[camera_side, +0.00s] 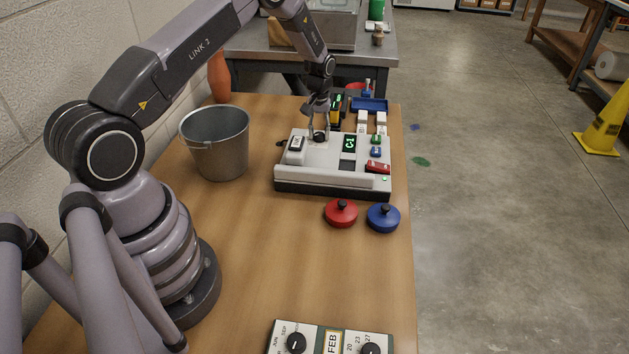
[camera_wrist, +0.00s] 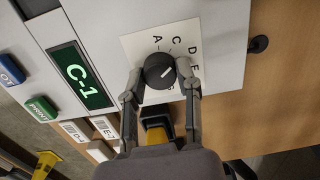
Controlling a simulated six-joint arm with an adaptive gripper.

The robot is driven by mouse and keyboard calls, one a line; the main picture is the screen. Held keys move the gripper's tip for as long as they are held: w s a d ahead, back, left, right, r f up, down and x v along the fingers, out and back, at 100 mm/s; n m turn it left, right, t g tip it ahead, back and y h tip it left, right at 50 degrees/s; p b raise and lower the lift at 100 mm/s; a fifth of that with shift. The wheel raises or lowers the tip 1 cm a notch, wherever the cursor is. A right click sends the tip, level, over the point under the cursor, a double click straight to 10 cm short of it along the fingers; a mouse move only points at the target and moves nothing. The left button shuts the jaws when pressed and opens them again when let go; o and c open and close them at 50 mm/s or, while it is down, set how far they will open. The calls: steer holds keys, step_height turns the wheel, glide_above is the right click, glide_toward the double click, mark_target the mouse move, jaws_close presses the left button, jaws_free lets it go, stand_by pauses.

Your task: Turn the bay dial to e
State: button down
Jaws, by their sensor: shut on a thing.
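The bay dial (camera_wrist: 158,72) is a round black knob with a white pointer line, on a white plate lettered A, C, D, E and more. In the wrist view its line slants up and right, towards the C and D side; the exact letter is hard to tell. The green display (camera_wrist: 80,76) beside it reads C-1. In the side view the dial (camera_side: 320,137) sits on the grey console (camera_side: 330,175). My gripper (camera_side: 319,129) reaches down from above, its two fingers shut on opposite sides of the dial. Some lettering is hidden by the knob and fingers.
A metal bucket (camera_side: 217,145) stands left of the console. Red (camera_side: 341,213) and blue (camera_side: 384,218) knobbed lids lie in front of it. A date device (camera_side: 330,340) stands at the near table edge.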

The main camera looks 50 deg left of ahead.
mark_target(319, 134)
steer(key=m, duration=0.5)
steer(key=shift+m, duration=2.5)
steer(key=c, duration=0.8)
jaws_free()
step_height(319, 134, up, 12)
steer(key=shift+r, duration=0.1)
